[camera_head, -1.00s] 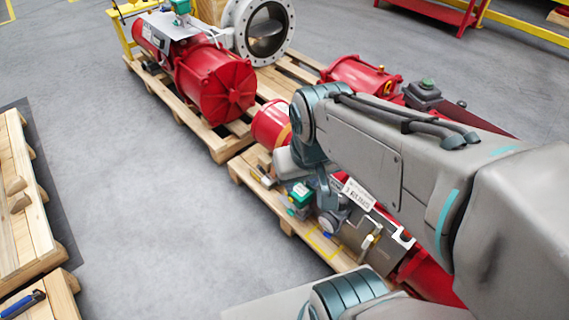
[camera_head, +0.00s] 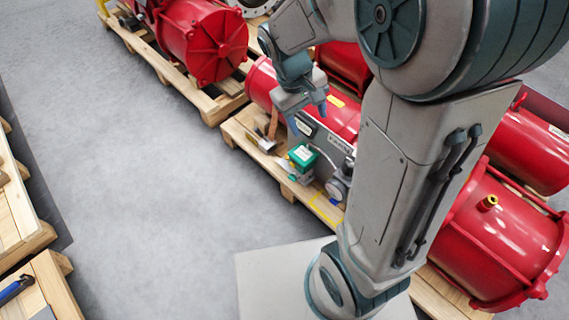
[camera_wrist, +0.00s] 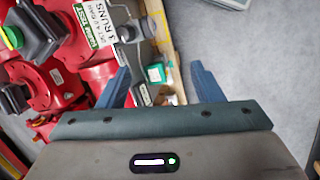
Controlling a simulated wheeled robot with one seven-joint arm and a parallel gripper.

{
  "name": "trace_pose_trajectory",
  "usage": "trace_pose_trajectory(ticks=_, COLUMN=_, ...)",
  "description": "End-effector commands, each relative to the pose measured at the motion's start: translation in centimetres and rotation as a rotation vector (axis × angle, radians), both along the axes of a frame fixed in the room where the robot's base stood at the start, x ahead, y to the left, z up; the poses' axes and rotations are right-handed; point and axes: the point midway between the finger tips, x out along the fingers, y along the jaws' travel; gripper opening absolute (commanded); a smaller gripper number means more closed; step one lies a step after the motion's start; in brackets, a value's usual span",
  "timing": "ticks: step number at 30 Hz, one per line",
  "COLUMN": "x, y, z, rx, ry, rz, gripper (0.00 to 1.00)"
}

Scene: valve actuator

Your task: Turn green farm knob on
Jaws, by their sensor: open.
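A green-topped box (camera_head: 303,158), the likely green knob unit, sits low at the near-left side of the red actuator (camera_head: 335,112) on a wooden pallet. My gripper (camera_head: 308,106) is above and slightly behind it in the head view, apart from it. In the wrist view, the green piece (camera_wrist: 156,74) shows between the blue fingertips of my open gripper (camera_wrist: 158,72). Nothing is held. The box's lower part is partly hidden in the wrist view. Another green knob (camera_wrist: 12,37) tops a dark box at the upper left of the wrist view.
A round gauge (camera_head: 338,188) stands right of the green-topped box. Red cylinders (camera_head: 515,235) fill the right side. Grey floor (camera_head: 150,190) is open to the left.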

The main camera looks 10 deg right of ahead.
Motion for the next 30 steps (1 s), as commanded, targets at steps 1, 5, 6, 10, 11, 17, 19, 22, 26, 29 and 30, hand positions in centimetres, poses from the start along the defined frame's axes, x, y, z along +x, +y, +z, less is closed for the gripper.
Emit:
trace_pose_trajectory(ticks=1, x=0.9, y=0.4, z=-2.5, rx=-0.029, ry=0.032, rz=0.035, gripper=0.60)
trace_pose_trajectory(ticks=5, x=2.8, y=0.9, z=-6.5, rx=-0.105, ry=0.100, rz=0.116, gripper=0.60)
trace_pose_trajectory(ticks=6, x=3.4, y=1.1, z=-7.7, rx=-0.128, ry=0.119, rz=0.141, gripper=0.60)
trace_pose_trajectory(ticks=10, x=5.2, y=1.9, z=-12.0, rx=-0.210, ry=0.184, rz=0.227, gripper=0.60)
trace_pose_trajectory(ticks=11, x=5.6, y=2.0, z=-13.0, rx=-0.231, ry=0.199, rz=0.247, gripper=0.60)
trace_pose_trajectory(ticks=17, x=8.0, y=3.3, z=-19.9, rx=-0.367, ry=0.289, rz=0.381, gripper=0.60)
trace_pose_trajectory(ticks=19, x=8.7, y=3.8, z=-22.4, rx=-0.417, ry=0.319, rz=0.430, gripper=0.60)
trace_pose_trajectory(ticks=22, x=9.6, y=4.5, z=-26.0, rx=-0.491, ry=0.360, rz=0.500, gripper=0.60)
trace_pose_trajectory(ticks=26, x=10.7, y=5.4, z=-30.8, rx=-0.592, ry=0.410, rz=0.593, gripper=0.60)
trace_pose_trajectory(ticks=29, x=11.3, y=6.1, z=-34.6, rx=-0.671, ry=0.447, rz=0.666, gripper=0.60)
trace_pose_trajectory(ticks=30, x=11.6, y=6.4, z=-36.1, rx=-0.705, ry=0.460, rz=0.696, gripper=0.60)
